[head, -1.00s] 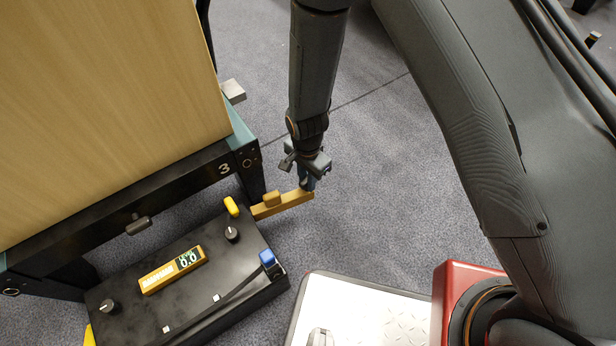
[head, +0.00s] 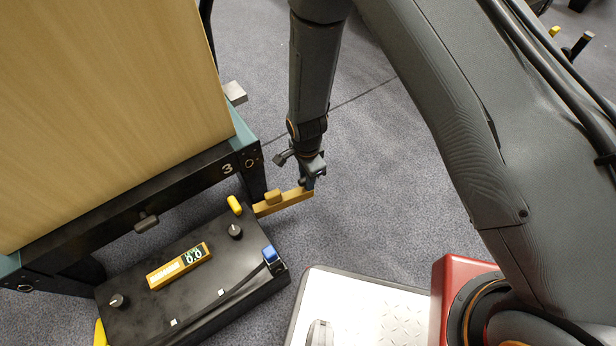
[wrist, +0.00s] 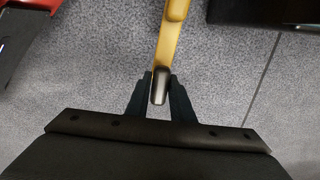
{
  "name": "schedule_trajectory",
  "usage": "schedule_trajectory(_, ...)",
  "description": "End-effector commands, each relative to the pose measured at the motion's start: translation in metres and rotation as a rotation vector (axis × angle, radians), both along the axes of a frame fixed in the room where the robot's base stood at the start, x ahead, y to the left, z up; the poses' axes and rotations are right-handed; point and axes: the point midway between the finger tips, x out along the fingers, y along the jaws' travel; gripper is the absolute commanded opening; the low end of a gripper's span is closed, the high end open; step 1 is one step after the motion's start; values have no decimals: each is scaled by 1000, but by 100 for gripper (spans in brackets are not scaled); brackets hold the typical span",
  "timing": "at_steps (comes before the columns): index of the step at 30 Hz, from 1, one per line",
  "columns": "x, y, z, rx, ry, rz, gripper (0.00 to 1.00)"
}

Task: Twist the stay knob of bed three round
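Bed three is the wood-topped frame with a "3" on its dark rail (head: 180,190) at the left of the head view. A yellow bar (head: 290,199) sticks out from near its corner leg, low over the carpet. My gripper (head: 308,184) is at the bar's outer end. In the wrist view a dark rounded knob (wrist: 159,88) sits at the end of the yellow bar (wrist: 169,45). The fingers (wrist: 160,80) lie on both sides of the knob and appear to touch it. In the head view my gripper hides the knob.
A black box (head: 215,262) with knobs, a small display (head: 194,255) and a blue-ended lever (head: 270,254) stands below the bed's rail. Carpet (head: 390,190) right of the bar is clear.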

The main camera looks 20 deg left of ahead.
Motion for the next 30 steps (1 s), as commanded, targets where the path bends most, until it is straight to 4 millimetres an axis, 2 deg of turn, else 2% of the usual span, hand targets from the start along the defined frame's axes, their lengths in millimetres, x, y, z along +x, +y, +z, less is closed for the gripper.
schedule_trajectory(1, 0, 0, 0, 0, 0, 1, 30)
schedule_trajectory(4, 0, 0, 0, 0, 0, 0, 47)
schedule_trajectory(5, 0, 0, 0, 0, 0, 0, 50)
schedule_trajectory(16, 0, -1, 4, 0, 0, 0, 50)
schedule_trajectory(30, -1, 0, 46, 0, 0, 0, 50)
